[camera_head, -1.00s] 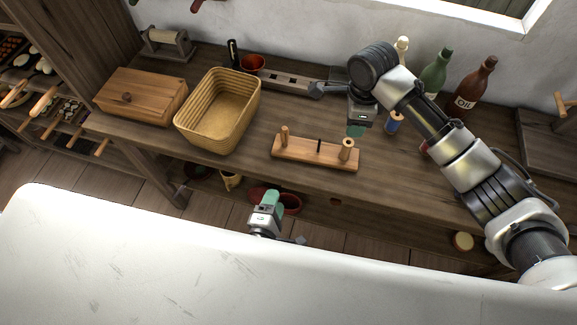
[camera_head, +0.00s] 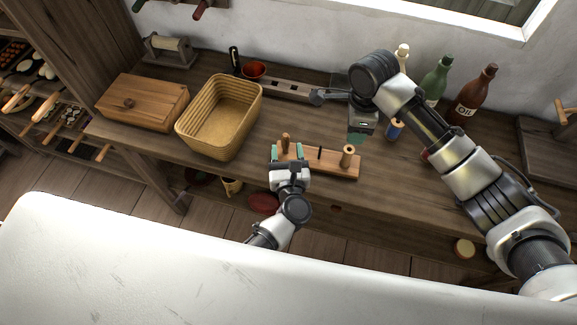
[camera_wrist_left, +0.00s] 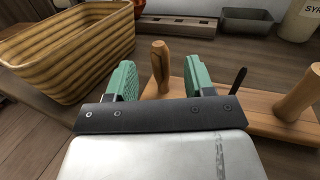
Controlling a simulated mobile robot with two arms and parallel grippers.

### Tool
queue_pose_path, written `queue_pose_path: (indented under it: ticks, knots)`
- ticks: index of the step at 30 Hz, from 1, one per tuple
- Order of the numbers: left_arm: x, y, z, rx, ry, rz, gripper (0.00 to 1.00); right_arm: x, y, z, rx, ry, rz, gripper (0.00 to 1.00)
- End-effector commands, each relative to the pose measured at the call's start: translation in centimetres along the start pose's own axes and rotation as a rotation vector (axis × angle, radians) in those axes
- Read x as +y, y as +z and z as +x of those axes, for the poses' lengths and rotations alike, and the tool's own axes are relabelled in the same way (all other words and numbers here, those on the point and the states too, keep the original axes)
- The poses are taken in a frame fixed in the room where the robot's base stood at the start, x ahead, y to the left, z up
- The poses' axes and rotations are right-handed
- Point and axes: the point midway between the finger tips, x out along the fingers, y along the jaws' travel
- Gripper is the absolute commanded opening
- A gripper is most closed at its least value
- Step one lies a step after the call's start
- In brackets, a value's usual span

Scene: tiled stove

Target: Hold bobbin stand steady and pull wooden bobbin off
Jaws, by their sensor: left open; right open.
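The wooden bobbin stand (camera_head: 328,167) lies near the table's front edge; it also shows in the left wrist view (camera_wrist_left: 256,112). A pale wooden bobbin (camera_head: 347,156) stands upright at its right end, partly cut off in the left wrist view (camera_wrist_left: 300,95). A turned wooden peg (camera_head: 285,140) stands at its left end, with a thin dark pin mid-stand. My left gripper (camera_head: 287,152) is open at the left end; in the left wrist view its green fingers (camera_wrist_left: 160,80) are either side of the peg, apart from it. My right gripper (camera_head: 358,136) is open, above and behind the bobbin.
A wicker basket (camera_head: 187,128) stands left of the stand, with a wooden box (camera_head: 140,103) beyond it. A blue spool (camera_head: 394,131) and bottles (camera_head: 472,94) stand behind my right arm. A red bowl (camera_head: 254,69) is at the back.

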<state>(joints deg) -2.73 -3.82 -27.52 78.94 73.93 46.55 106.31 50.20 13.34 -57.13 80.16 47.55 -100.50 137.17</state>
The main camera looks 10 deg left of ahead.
Motion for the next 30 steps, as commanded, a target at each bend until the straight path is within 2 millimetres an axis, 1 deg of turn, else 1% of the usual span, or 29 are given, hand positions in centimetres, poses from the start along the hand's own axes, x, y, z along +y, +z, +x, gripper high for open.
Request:
queue_pose_path:
  ticks: [1,3,6,9,13,20,30]
  knots:
    - [0.0,0.1,1.0,-0.003,0.001,0.002,0.53,0.0,0.0,0.0,0.0,0.0,0.0,0.43]
    - [0.1,0.1,2.0,-0.002,0.002,0.001,0.53,0.0,0.0,0.0,0.0,0.0,0.0,0.43]
    - [0.0,0.0,3.2,-0.002,0.0,0.002,0.53,0.0,0.0,0.0,0.0,0.0,0.0,0.43]
    - [0.0,0.0,3.9,0.0,0.0,0.001,0.53,0.0,0.0,0.0,0.0,0.0,0.0,0.43]
    - [0.0,0.0,4.3,0.0,0.0,0.001,0.53,0.0,0.0,0.0,0.0,0.0,0.0,0.43]
    - [0.0,0.0,4.3,0.001,0.0,0.001,0.53,0.0,0.0,0.0,0.0,0.0,0.0,0.43]
    - [0.0,0.0,4.3,0.001,0.0,0.002,0.01,0.0,0.0,0.0,0.0,0.0,0.0,0.43]
